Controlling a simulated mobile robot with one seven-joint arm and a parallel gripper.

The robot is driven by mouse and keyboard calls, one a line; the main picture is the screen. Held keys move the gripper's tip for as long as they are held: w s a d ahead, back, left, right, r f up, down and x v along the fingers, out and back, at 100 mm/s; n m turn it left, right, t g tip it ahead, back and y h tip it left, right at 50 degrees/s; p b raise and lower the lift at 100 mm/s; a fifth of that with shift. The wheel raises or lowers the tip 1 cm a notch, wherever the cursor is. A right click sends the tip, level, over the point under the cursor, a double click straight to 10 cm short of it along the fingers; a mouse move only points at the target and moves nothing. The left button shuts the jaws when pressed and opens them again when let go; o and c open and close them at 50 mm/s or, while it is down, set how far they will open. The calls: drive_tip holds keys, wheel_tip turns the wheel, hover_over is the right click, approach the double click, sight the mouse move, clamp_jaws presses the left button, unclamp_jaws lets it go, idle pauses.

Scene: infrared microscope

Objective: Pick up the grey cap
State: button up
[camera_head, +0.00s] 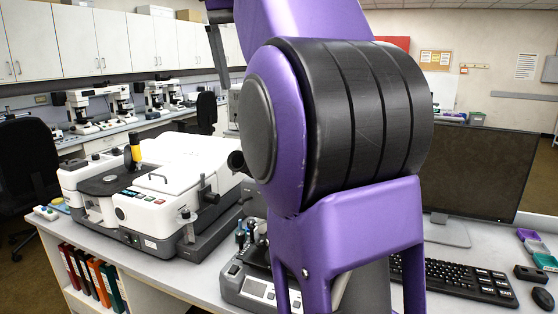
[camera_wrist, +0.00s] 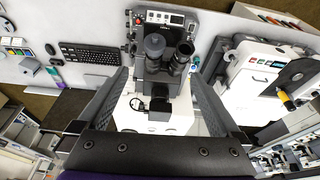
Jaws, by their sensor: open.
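I cannot pick out the grey cap with certainty in either view. In the wrist view my gripper (camera_wrist: 160,76) is open, with its two dark fingers wide apart on either side of a white and black microscope body (camera_wrist: 150,112). Nothing is held between the fingers. The microscope's two dark eyepieces (camera_wrist: 169,50) rise just past the fingertips. In the head view my purple arm hides much of the microscope and the middle of the bench, and the gripper is out of sight.
A white instrument (camera_head: 155,190) with a yellow and black part (camera_head: 133,155) stands at the left of the bench. A monitor (camera_head: 480,165), keyboard (camera_head: 455,285), mouse (camera_head: 543,299) and coloured trays (camera_head: 540,250) are at the right. A small grey object (camera_wrist: 31,66) lies near the keyboard.

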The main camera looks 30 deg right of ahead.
drive_tip(key=x, duration=1.1)
drive_tip(key=shift+s+d+f, duration=0.25)
drive_tip(key=shift+s+d, duration=0.1)
drive_tip(key=shift+d, duration=0.05)
drive_tip(key=shift+x, duration=2.75)
drive_tip(key=shift+s+a, duration=0.1)
drive_tip(key=shift+s, duration=0.1)
drive_tip(key=shift+c, duration=0.3)
drive_tip(key=c, duration=1.3)
drive_tip(key=shift+o, duration=0.2)
drive_tip(key=shift+r, duration=0.3)
